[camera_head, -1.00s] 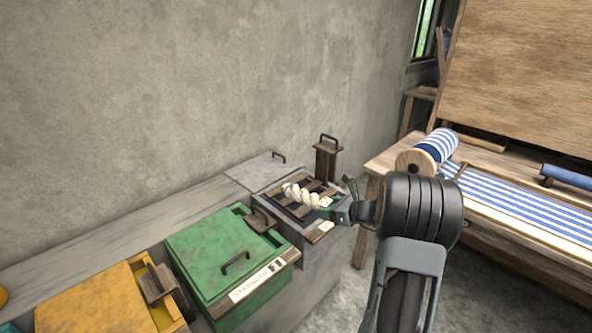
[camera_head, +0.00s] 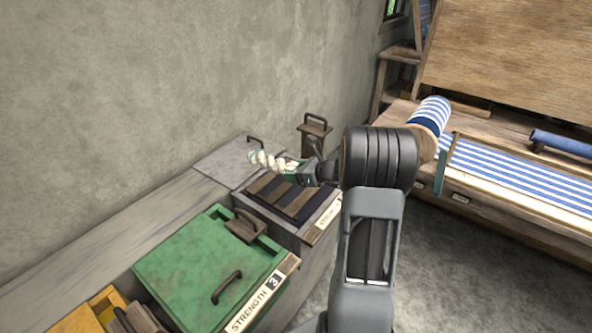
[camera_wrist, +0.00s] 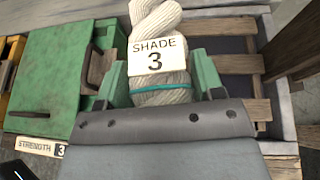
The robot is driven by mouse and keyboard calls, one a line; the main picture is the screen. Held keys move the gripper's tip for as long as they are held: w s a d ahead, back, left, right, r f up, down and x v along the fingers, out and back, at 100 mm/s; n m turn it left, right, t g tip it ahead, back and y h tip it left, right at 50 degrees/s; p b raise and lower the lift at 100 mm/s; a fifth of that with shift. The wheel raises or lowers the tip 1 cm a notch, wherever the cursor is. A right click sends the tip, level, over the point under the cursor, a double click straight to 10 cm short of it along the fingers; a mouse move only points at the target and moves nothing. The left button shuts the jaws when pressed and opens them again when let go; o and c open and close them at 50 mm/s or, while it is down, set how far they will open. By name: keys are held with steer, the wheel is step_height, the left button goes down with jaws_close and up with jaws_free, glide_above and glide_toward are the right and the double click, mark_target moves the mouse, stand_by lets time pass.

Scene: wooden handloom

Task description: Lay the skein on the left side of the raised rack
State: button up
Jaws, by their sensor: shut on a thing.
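The skein (camera_head: 268,161) is a twisted cream-white hank with a teal band and a "SHADE 3" tag, seen close in the wrist view (camera_wrist: 160,97). My gripper (camera_head: 293,170) is shut on its banded end, with a green finger on each side in the wrist view (camera_wrist: 162,80). The free end points left in the head view. The rack (camera_head: 290,199) has brown wooden slats over a dark bin. In the head view the skein appears above its back left edge. In the wrist view the slats (camera_wrist: 226,64) lie right of the skein. The exact height gap cannot be told.
A green lidded bin (camera_head: 205,262) marked "STRENGTH 3" stands left of the rack, with a yellow bin (camera_head: 85,320) beyond. A grey lid (camera_head: 222,163) lies behind. A wooden post with a handle (camera_head: 314,135) stands at the back. The loom (camera_head: 520,170) is at right.

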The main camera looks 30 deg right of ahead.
mark_target(297, 200)
step_height(297, 200, down, 10)
steer(key=b, duration=0.7)
steer(key=shift+f+b, duration=0.15)
steer(key=shift+b, duration=0.25)
steer(key=o, duration=1.1)
steer(key=shift+s, duration=0.1)
